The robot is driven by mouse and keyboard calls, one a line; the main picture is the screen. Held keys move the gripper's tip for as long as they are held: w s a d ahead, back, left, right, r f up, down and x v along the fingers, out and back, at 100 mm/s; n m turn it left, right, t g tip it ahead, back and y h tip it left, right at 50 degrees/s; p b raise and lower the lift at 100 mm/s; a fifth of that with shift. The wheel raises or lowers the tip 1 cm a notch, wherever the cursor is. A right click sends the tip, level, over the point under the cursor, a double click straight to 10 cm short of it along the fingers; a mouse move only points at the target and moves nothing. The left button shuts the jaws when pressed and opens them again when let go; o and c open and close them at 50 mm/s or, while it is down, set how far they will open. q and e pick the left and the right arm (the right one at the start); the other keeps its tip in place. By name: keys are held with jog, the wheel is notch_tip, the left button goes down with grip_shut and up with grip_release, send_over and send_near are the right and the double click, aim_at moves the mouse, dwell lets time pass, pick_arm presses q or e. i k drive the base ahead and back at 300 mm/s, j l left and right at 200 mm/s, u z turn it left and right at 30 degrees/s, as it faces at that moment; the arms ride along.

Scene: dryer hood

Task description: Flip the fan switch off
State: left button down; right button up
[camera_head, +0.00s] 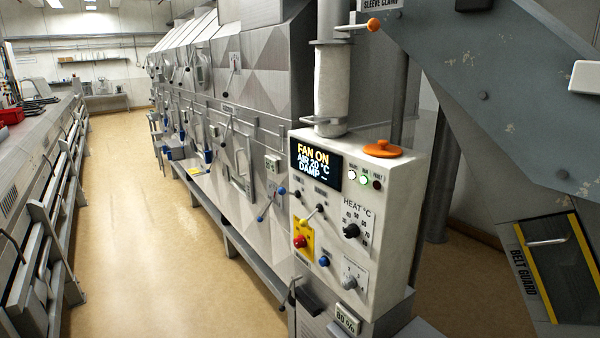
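A white control box (395,205) stands right of centre. Its dark display (316,165) reads "FAN ON", "AIR 20 °C" and "DAMP". A small lever switch with a pale tip (312,215) sits below the display, and a dark-tipped control (297,193) sits to its upper left. Their labels are too small to read, so I cannot tell for sure which is the fan switch. A green lamp (364,179) is lit right of the display. Neither of my grippers is in view.
The box also carries a red button (300,241) on a yellow plate, a blue button (324,261), a black heat knob (351,231), a grey rotary knob (354,279) and an orange cap (383,149) on top. A grey belt guard (560,262) stands right. The aisle floor (135,220) is clear.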

aim_at(282, 190)
jog(key=i+j+z, duration=0.2)
jog(key=i+j, duration=0.15)
jog(key=i, duration=0.2)
jog(key=i+j+z, duration=0.2)
jog(key=i+j, duration=0.2)
jog(key=i, duration=0.1)
